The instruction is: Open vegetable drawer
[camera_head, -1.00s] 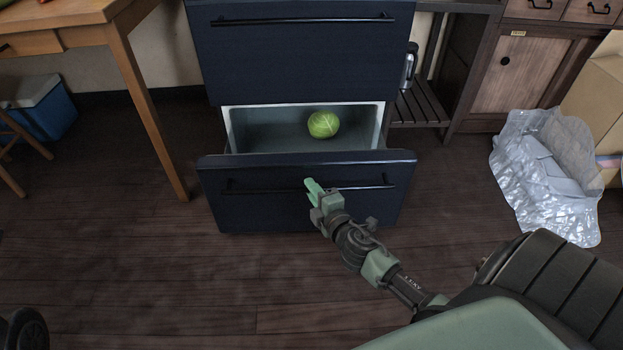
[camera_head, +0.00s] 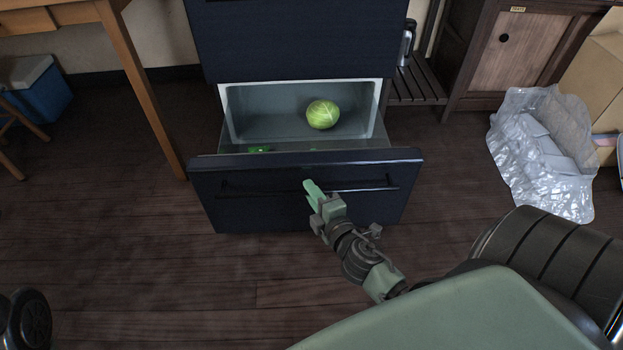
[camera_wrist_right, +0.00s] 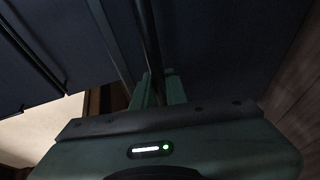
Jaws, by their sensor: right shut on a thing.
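The dark blue vegetable drawer (camera_head: 290,205) at the bottom of the fridge is pulled partly out. A green cabbage (camera_head: 322,114) sits inside it toward the back, and a small green item (camera_head: 259,149) shows just behind the front panel on the left. My right gripper (camera_head: 312,190) is shut on the drawer's black bar handle (camera_head: 240,190), near its middle. In the right wrist view the gripper fingers (camera_wrist_right: 160,88) close around the handle bar (camera_wrist_right: 149,40). My left gripper is not in view.
A wooden table (camera_head: 135,80) stands at the left, with a blue cooler box (camera_head: 42,95) beyond it. A slatted shelf (camera_head: 415,85) and wooden cabinet (camera_head: 525,50) stand at the right. Clear plastic wrapping (camera_head: 545,155) lies on the floor at right. The floor before the drawer is open.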

